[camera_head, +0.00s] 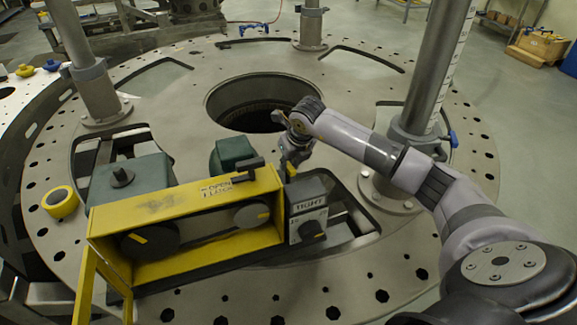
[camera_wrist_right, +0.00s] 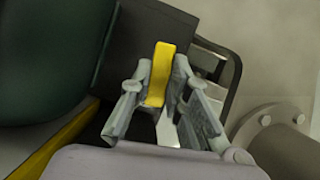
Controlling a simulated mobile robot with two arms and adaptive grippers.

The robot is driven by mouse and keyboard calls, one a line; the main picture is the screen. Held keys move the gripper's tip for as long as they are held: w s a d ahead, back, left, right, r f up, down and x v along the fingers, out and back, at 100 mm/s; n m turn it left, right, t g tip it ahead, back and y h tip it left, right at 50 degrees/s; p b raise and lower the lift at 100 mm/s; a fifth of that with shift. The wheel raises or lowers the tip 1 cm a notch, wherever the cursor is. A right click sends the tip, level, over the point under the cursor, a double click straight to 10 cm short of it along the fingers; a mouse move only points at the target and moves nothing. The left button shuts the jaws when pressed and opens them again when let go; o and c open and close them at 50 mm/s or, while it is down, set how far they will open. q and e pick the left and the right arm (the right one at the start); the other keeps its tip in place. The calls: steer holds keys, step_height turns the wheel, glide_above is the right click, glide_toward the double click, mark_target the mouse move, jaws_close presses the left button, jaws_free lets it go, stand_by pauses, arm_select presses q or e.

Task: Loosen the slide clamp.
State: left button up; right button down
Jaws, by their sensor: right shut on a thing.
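A dark grey block (camera_head: 306,208) labelled "TIGHT", with a black knob on its front, sits at the right end of the yellow housing (camera_head: 160,208). A small yellow handle (camera_head: 291,168) stands at its back top edge; it seems to be the slide clamp's handle. My right gripper (camera_head: 289,160) comes down on this handle from behind and is shut on it. In the right wrist view the yellow handle (camera_wrist_right: 160,75) stands between the two fingers (camera_wrist_right: 158,82), above the dark block (camera_wrist_right: 145,38). My left gripper is not in view.
The yellow housing's door (camera_head: 88,290) hangs open at the front left. Green motors (camera_head: 135,180) sit behind the housing. Steel posts (camera_head: 425,90) rise from the round plate (camera_head: 170,100), which has a large central hole. A yellow tape roll (camera_head: 60,201) lies at the left.

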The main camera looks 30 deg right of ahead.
steer(key=n+b, duration=0.1)
steer(key=n+y+b, duration=0.1)
steer(key=n+b, duration=0.1)
steer(key=shift+d+f+n+b, duration=0.15)
steer(key=shift+f+n+b, duration=0.05)
steer(key=shift+n+b, duration=0.1)
steer(key=n+y+b, duration=0.1)
steer(key=n, duration=0.1)
steer(key=n+y+b, duration=0.1)
steer(key=n+b, duration=0.1)
steer(key=shift+w+r+n+g, duration=0.1)
steer(key=shift+r+n+g, duration=0.05)
steer(key=shift+n+g, duration=0.15)
steer(key=n+g+y+b, duration=0.1)
steer(key=n, duration=0.3)
steer(key=shift+d+b, duration=0.1)
steer(key=shift+b, duration=0.2)
steer(key=shift+w+r+n+g+y+b, duration=0.15)
steer(key=shift+n+g+b, duration=0.2)
steer(key=shift+n, duration=0.6)
steer(key=shift+s+f+n+g+y+b, duration=0.15)
steer(key=shift+n+g, duration=0.3)
steer(key=shift+n, duration=0.5)
steer(key=shift+w+r, duration=0.1)
steer(key=shift+r, duration=0.05)
steer(key=c, duration=1.5)
jaws_free()
